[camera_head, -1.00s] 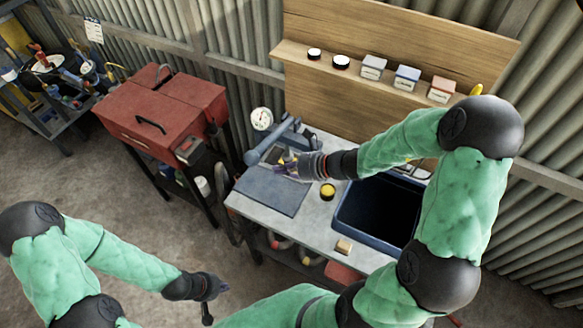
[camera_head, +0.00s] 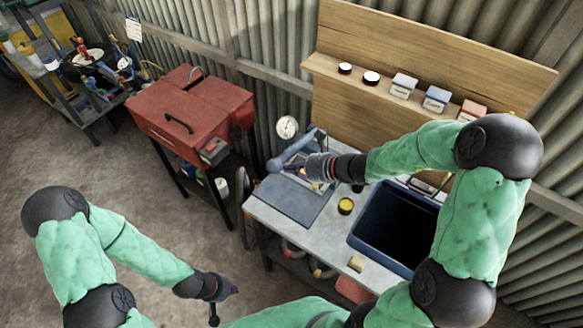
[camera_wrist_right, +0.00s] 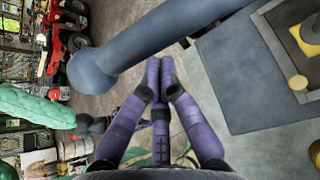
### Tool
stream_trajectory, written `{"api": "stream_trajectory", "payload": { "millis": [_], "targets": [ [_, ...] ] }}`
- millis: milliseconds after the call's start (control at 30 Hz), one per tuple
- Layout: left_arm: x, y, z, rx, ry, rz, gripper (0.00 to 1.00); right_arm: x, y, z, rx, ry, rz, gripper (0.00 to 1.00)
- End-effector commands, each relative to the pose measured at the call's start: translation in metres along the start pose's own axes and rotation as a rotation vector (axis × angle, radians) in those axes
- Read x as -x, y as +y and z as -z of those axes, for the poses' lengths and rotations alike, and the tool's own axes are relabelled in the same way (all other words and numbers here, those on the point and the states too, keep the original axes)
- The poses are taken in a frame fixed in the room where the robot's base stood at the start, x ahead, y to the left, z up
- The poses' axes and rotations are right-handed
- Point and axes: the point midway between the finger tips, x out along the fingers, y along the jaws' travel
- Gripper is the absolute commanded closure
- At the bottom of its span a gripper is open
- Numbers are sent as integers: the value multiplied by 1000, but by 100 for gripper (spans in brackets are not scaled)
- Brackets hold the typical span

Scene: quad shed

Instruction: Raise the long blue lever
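The long blue lever (camera_head: 298,150) slants over the workbench, its round knob end low at the left. In the right wrist view it is a thick blue-grey bar (camera_wrist_right: 150,38) across the top. My right gripper (camera_head: 308,172) is beside the lever, over the blue plate. Its purple fingers (camera_wrist_right: 160,68) are drawn together, tips at the lever's lower edge in the wrist picture. They are not around the bar; I cannot tell whether they touch it. My left gripper (camera_head: 214,305) hangs low at the left, away from the bench, its fingers too small to read.
The bench (camera_head: 323,236) holds a blue plate (camera_head: 290,205), a yellow-topped jar (camera_head: 346,205), a dark blue basin (camera_head: 358,232) and a small wooden block (camera_head: 356,264). A gauge (camera_head: 287,127) is behind the lever. A red toolbox (camera_head: 190,110) stands left. A shelf (camera_head: 420,98) is behind.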

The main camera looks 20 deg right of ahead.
Motion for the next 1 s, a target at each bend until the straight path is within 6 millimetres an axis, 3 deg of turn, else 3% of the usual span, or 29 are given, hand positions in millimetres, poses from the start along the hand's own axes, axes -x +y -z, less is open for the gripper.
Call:
{"api": "stream_trajectory", "payload": {
  "millis": [767, 1000],
  "targets": [
    [32, 11, -1, 0, 0, 0, 100, 10, 1, -18, -72, -4, -42, 100],
    [56, 20, -2, 0, 0, 0, 100, 18, 1, -31, -125, -4, -73, 100]
  ]
}}
